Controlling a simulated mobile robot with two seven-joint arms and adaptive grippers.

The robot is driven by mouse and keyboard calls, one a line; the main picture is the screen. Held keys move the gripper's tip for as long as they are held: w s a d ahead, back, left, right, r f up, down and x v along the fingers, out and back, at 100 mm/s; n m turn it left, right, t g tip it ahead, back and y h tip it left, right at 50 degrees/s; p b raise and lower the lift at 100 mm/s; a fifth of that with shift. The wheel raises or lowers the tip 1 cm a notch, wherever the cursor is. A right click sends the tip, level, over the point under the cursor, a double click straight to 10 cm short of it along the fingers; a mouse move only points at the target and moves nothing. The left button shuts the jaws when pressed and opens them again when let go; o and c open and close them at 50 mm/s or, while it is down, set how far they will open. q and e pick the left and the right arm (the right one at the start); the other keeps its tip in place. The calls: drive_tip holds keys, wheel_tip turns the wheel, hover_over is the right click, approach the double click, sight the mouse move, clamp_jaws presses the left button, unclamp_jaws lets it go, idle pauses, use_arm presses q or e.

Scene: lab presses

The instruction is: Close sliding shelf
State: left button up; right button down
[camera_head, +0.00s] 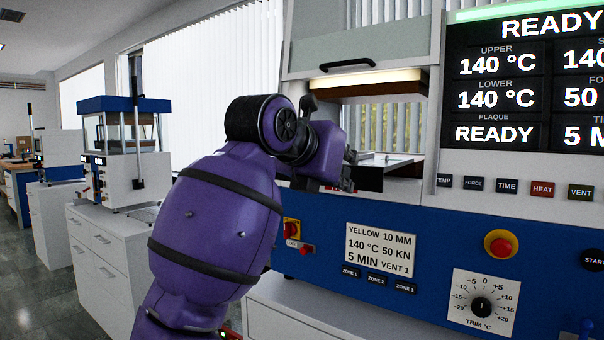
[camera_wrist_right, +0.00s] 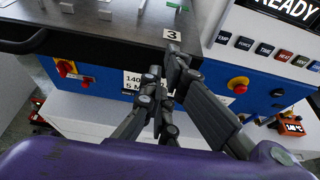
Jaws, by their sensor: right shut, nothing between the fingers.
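The sliding shelf (camera_head: 392,161) shows in the head view as a flat plate in the press opening, partly hidden behind my right arm. In the right wrist view the shelf (camera_wrist_right: 120,32) is a dark grey plate with a label "3" at its front edge and a black curved handle (camera_wrist_right: 22,44) at its left. My right gripper (camera_head: 347,172) is at the shelf's front in the head view. In the wrist view its fingers (camera_wrist_right: 172,68) are shut and empty, close to the front edge by the label. I cannot tell whether they touch it. My left gripper is not in view.
The press's blue front panel (camera_head: 430,268) has buttons, a red knob (camera_head: 501,246) and a trim dial. A raised guard with a black handle (camera_head: 347,64) hangs above the opening. Another press (camera_head: 124,155) stands on white cabinets at left. Floor shows at lower left.

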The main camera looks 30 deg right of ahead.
sight(357, 167)
idle(0.3)
drive_tip(key=shift+w+d+r+p, duration=0.1)
drive_tip(key=shift+w+d+p, duration=0.2)
drive_tip(key=shift+d, duration=0.45)
drive_tip(key=shift+w+d+p, duration=0.25)
drive_tip(key=shift+w+d, duration=0.05)
drive_tip(key=shift+d, duration=0.45)
drive_tip(key=shift+w+d, duration=0.35)
drive_tip(key=shift+d, duration=0.5)
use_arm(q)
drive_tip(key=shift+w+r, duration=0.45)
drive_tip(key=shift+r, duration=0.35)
use_arm(e)
drive_tip(key=shift+w+d, duration=0.1)
drive_tip(key=shift+d, duration=0.15)
use_arm(q)
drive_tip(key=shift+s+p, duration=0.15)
drive_tip(key=shift+p, duration=0.15)
use_arm(e)
drive_tip(key=shift+d, duration=0.1)
